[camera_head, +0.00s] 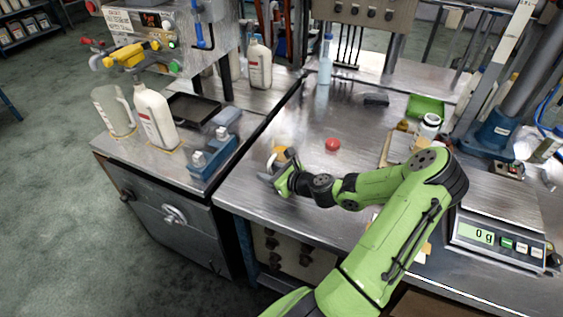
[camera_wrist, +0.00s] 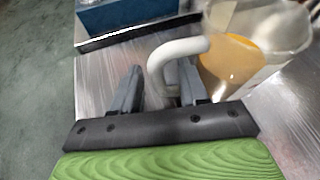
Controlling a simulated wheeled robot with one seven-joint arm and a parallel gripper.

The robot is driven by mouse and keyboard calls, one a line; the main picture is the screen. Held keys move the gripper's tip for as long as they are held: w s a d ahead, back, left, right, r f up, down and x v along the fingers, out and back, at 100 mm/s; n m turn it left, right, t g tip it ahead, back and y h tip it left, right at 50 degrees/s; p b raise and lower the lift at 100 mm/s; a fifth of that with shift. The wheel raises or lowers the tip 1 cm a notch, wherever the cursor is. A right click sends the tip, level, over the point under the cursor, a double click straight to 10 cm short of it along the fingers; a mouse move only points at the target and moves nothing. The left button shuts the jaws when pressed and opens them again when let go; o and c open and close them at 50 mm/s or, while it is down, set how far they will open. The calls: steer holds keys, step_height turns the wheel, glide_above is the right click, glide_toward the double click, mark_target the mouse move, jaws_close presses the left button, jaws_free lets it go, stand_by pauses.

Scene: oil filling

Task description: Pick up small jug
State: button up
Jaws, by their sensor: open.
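The small jug (camera_head: 280,153) stands on the metal bench near its left front edge, mostly hidden by my gripper in the head view. In the wrist view the jug (camera_wrist: 232,62) is at the upper right, translucent with an orange-yellow patch. Its white curved handle (camera_wrist: 180,47) reaches left toward my fingers. My gripper (camera_head: 268,173) is at the jug's near side. In the wrist view my gripper (camera_wrist: 158,88) is open, with the handle's bend between and just beyond its two fingertips. Contact with the handle cannot be told.
A larger clear jug (camera_head: 114,112) and a white bottle (camera_head: 156,118) stand there too. A red round object (camera_head: 332,145) lies right of the small jug. A scale (camera_head: 497,243) reads 0 g.

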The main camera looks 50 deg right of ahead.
jaws_close()
steer(key=shift+r, duration=0.15)
steer(key=shift+r+p, duration=2.2)
steer(key=shift+r, duration=2.65)
